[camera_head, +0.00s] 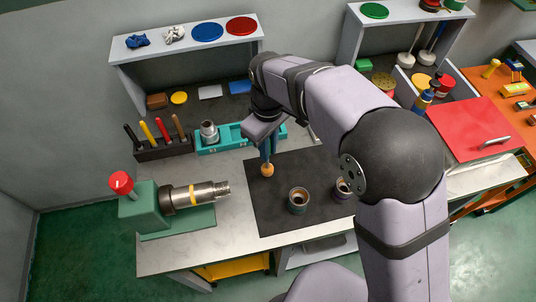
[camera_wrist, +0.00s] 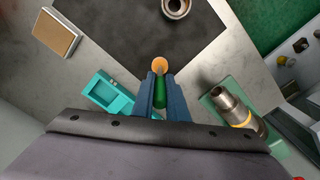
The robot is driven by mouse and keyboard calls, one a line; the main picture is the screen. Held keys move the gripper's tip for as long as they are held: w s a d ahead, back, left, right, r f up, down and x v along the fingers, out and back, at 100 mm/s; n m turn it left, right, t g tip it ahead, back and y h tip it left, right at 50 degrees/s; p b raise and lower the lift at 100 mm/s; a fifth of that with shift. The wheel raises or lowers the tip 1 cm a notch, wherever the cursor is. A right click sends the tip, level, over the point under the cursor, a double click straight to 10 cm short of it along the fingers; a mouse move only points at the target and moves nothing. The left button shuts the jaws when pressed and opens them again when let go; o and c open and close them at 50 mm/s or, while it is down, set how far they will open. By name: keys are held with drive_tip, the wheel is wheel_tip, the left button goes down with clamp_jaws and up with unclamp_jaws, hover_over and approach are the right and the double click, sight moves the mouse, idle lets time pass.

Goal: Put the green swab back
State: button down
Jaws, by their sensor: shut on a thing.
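The green swab (camera_wrist: 159,99) has a green handle and a round orange tip. My gripper (camera_wrist: 158,82) is shut on its handle in the wrist view, with the tip sticking out past the blue fingers. In the head view the tip (camera_head: 267,170) points down below my gripper (camera_head: 267,150), over the back left part of the dark mat (camera_head: 268,206). I cannot tell its height above the mat. Most of the handle is hidden by the fingers in the head view. A teal tray (camera_head: 234,137) lies behind and left of my gripper; it also shows in the wrist view (camera_wrist: 104,92).
A green vise (camera_head: 146,211) holds a metal pipe (camera_head: 205,193) at the left. Two ring fittings (camera_head: 298,201) stand on the mat, one partly behind my arm. A rack of several handled tools (camera_head: 160,144) and a grey shelf (camera_head: 180,54) stand behind. The mat's front left is clear.

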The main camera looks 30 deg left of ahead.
drive_tip(key=p, duration=0.1)
hover_over(268, 167)
drive_tip(key=shift+w+f, duration=0.15)
drive_tip(key=shift+f, duration=1.9)
drive_tip(key=shift+f, duration=0.2)
drive_tip(key=c, duration=1.7)
unclamp_jaws()
drive_tip(key=shift+c, duration=0.2)
drive_tip(key=shift+r, duration=0.1)
wheel_tip(268, 167, up, 12)
drive_tip(key=shift+r+b, duration=0.15)
drive_tip(key=shift+b, duration=1.05)
